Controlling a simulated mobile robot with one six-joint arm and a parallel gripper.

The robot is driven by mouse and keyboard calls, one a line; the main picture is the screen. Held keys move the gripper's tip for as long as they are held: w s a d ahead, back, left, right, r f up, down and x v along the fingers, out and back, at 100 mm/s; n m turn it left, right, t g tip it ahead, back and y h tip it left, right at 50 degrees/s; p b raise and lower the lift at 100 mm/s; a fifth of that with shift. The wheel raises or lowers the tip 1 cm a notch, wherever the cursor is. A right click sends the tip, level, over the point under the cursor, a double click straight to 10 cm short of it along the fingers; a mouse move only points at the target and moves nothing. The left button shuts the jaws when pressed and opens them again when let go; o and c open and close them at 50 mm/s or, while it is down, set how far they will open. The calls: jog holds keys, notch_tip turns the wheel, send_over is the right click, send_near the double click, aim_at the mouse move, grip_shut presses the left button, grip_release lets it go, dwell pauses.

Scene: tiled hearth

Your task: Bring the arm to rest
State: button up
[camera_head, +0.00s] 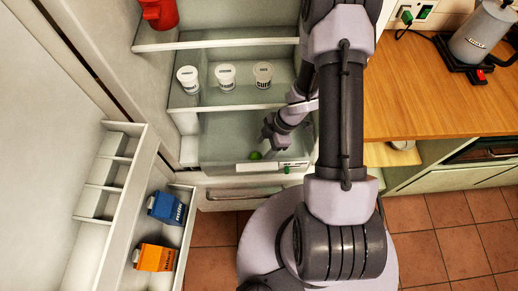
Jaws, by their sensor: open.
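My arm (340,115) rises from my base at the lower middle and reaches up, then bends back down into the open fridge (235,75). My gripper (273,140) is low in the fridge, over the bottom area. It is small in the picture and partly hidden by my own wrist. A small green round thing (256,155) lies just below and left of it, in the bottom drawer. I cannot tell whether the two touch. My gripper is open, with nothing seen held in it.
Several white tubs (225,76) stand on the fridge shelf. The open fridge door holds a blue carton (167,208) and an orange carton (155,257) at the left. A wooden counter (430,95) with a grey kettle (482,33) is at the right. Tiled floor (215,228) shows below.

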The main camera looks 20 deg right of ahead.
jog(key=shift+p+v, duration=0.55)
jog(key=shift+v, duration=0.95)
